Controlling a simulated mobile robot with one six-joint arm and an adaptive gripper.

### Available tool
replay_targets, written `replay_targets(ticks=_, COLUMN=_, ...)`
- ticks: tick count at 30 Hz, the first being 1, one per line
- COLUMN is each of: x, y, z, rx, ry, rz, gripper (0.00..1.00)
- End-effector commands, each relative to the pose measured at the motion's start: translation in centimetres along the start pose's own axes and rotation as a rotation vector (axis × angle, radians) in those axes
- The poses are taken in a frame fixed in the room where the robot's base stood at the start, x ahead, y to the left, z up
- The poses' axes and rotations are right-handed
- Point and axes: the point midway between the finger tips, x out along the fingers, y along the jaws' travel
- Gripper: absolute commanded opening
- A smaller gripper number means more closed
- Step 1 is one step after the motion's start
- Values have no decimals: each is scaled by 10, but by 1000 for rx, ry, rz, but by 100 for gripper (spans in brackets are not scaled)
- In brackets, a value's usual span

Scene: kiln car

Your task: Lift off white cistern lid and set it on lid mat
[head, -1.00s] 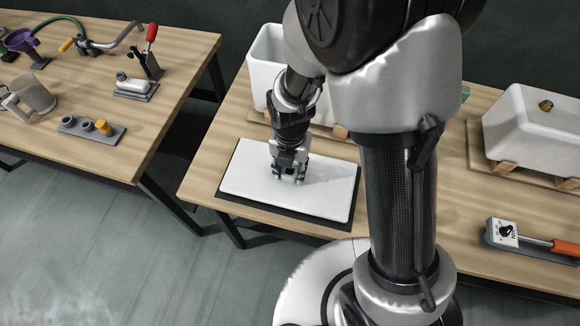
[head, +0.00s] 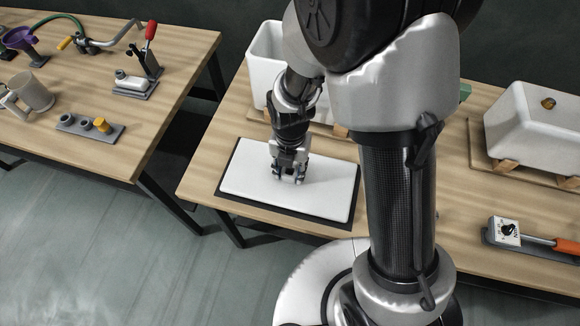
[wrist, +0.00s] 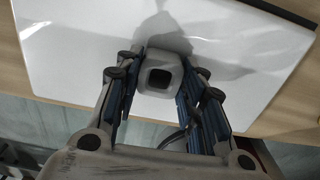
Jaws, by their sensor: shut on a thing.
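The white cistern lid (head: 325,190) is a flat slab lying over the dark lid mat (head: 298,221) on the bench. A strip of the mat shows along its front and sides. My gripper (head: 288,178) is above the middle of the lid. In the wrist view my gripper (wrist: 158,85) has its fingers on both sides of a pale knob with a dark square top (wrist: 159,78), which stands on the lid (wrist: 80,50). The open white cistern (head: 262,75) stands behind the lid, partly hidden by my arm.
A second white cistern (head: 535,130) with a brown knob sits on wooden blocks at the right. A tool with an orange handle (head: 566,246) lies at the front right. Another bench (head: 100,165) at the left holds a mug, clamps and a purple funnel.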

Motion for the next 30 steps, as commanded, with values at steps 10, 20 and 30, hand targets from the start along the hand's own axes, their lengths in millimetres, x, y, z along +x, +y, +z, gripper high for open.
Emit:
replay_targets(ticks=10, x=0, y=0, z=1, rx=0, ry=-2, rz=1, gripper=38)
replay_targets(ticks=20, x=1, y=0, z=0, rx=0, ry=0, rz=0, gripper=60)
replay_targets(ticks=30, x=2, y=0, z=-1, rx=0, ry=2, rz=-1, gripper=60)
